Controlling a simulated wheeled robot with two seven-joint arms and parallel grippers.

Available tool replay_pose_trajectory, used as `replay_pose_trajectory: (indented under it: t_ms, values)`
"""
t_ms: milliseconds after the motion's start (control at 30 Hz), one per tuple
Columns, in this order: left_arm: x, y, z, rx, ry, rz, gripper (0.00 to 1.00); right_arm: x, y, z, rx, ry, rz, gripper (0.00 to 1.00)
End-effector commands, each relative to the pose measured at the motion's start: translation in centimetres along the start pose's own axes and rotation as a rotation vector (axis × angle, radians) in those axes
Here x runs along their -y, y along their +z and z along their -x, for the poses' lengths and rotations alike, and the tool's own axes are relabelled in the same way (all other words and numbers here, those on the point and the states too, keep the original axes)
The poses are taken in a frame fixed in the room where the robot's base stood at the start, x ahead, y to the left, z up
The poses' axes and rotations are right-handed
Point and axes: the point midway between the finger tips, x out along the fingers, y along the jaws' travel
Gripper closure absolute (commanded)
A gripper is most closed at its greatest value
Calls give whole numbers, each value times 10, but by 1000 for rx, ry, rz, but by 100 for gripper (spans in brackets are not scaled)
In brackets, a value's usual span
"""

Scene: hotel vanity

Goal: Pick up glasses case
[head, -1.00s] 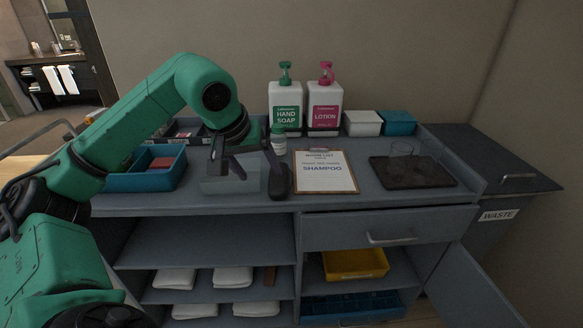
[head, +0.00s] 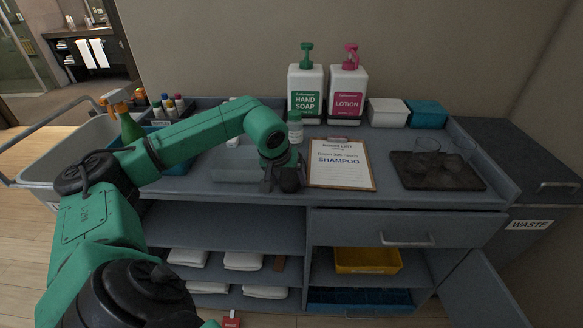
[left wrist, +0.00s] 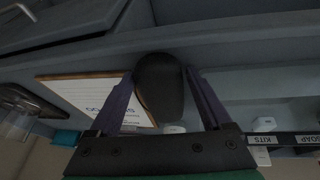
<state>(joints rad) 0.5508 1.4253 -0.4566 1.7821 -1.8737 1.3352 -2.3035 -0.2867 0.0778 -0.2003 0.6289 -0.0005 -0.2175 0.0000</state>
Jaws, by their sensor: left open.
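The glasses case (head: 291,181) is dark and rounded, lying on the cart top just left of the clipboard in the head view. My left gripper (head: 276,183) is low over it and partly covers it. In the left wrist view the case (left wrist: 160,85) lies between the two open fingers of the left gripper (left wrist: 163,78), with a finger on each side. I cannot tell whether a finger touches it. My right gripper is in no view.
The clipboard (head: 340,165) lies close right of the case. A small white bottle (head: 295,128) stands behind it, with soap (head: 306,92) and lotion (head: 347,95) pumps beyond. A tray with glasses (head: 437,172) is at right. The drawer (head: 400,229) is below.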

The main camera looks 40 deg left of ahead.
Motion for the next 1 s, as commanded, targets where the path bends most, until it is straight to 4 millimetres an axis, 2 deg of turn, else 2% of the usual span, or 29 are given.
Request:
replay_pose_trajectory:
  t_ms: [133,167,300,333,567,733,867,1000]
  values:
    - [0,0,0,-1,0,0,18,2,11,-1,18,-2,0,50]
    - [0,0,0,-1,0,0,25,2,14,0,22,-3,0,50]
    - [0,0,0,-1,0,0,79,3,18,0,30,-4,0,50]
    - [0,0,0,-2,1,0,84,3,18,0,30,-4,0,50]
    - [0,-1,1,-2,1,1,84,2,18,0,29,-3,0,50]
    - [-3,-7,14,-6,4,2,84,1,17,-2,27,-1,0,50]
    - [-7,-18,40,-7,7,2,84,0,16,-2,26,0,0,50]
    - [-14,-36,86,-8,11,2,84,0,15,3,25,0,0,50]
